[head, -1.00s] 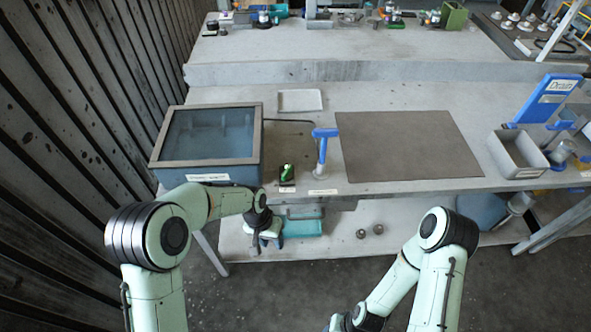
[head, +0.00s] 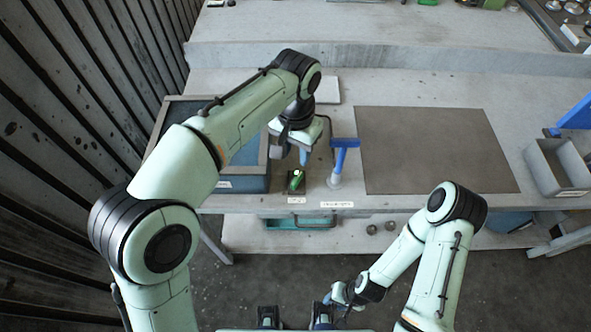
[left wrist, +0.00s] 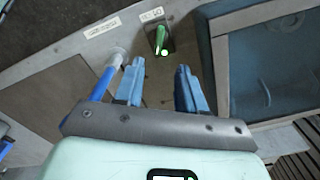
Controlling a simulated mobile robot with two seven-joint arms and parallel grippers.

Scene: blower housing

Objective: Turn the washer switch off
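The washer switch (head: 296,183) is a green lever on a small dark plate at the bench's front edge, with a label in front. In the left wrist view the switch (left wrist: 161,40) lies just beyond the fingertips, its green lever tilted and a pale dot at one end. My left gripper (left wrist: 157,72) is open and empty, its blue fingers apart; in the head view it hangs above and behind the switch, seemingly not touching it. The washer (head: 238,184), a blue tank with a framed clear lid, is partly hidden by my left arm. My right gripper (head: 336,294) is low, in front of the bench.
A blue T-handled tool (head: 344,158) stands upright just right of the switch, close to my left gripper. A brown mat (head: 435,150) covers the middle of the bench. A grey bin (head: 556,168) stands at the right. A pale tray (head: 327,90) lies behind.

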